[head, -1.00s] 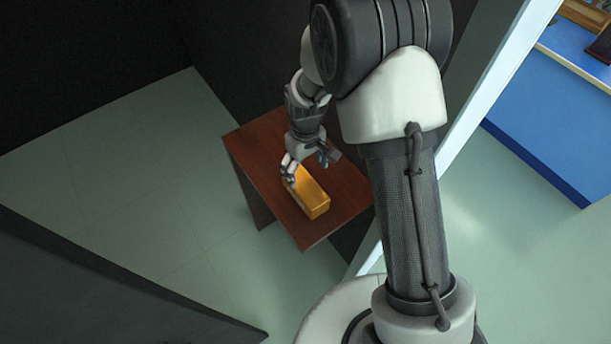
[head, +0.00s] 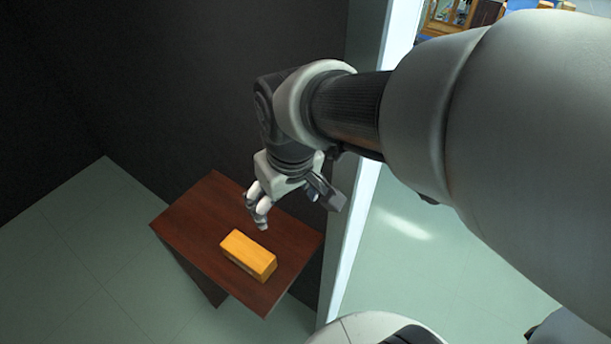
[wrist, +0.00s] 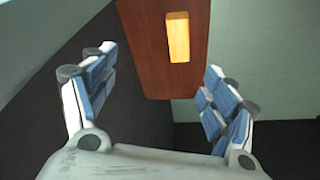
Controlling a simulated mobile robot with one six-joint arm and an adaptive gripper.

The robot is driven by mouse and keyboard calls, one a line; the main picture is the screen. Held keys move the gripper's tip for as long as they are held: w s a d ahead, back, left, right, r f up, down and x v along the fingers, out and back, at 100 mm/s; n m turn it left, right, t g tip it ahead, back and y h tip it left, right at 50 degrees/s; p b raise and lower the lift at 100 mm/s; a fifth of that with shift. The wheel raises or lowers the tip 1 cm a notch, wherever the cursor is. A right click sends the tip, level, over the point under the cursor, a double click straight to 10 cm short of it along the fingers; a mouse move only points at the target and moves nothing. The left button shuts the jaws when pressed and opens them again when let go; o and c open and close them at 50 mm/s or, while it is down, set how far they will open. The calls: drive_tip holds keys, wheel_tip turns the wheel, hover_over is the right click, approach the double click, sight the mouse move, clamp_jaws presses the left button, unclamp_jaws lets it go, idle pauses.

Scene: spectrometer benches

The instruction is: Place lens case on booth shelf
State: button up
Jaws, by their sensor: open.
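The lens case is a yellow-orange oblong block (head: 248,255) lying on the reddish-brown wooden booth shelf (head: 190,225). It also shows in the wrist view (wrist: 178,38), on the shelf (wrist: 152,60) and beyond my fingers. My gripper (head: 290,208) is above the shelf, up and to the right of the case in the head view, and apart from it. In the wrist view my gripper (wrist: 152,105) has its fingers spread wide with nothing between them.
Dark booth walls (head: 230,90) stand behind the shelf. A pale upright edge (head: 350,245) stands to the right of the shelf, close to my arm. Green tiled floor (head: 70,240) is clear at the left. Wooden furniture (head: 450,15) shows at the top right.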

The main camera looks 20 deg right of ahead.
drive_tip(key=s+d+r+m+t, duration=0.1)
drive_tip(key=s, duration=0.4)
drive_tip(key=s+d+r+m, duration=0.1)
drive_tip(key=s+d+r, duration=0.1)
drive_tip(key=s, duration=0.4)
drive_tip(key=shift+s+d+r+m+t, duration=0.2)
drive_tip(key=shift+s+r+m+t, duration=0.1)
drive_tip(key=shift+t, duration=0.1)
drive_tip(key=shift+f, duration=0.15)
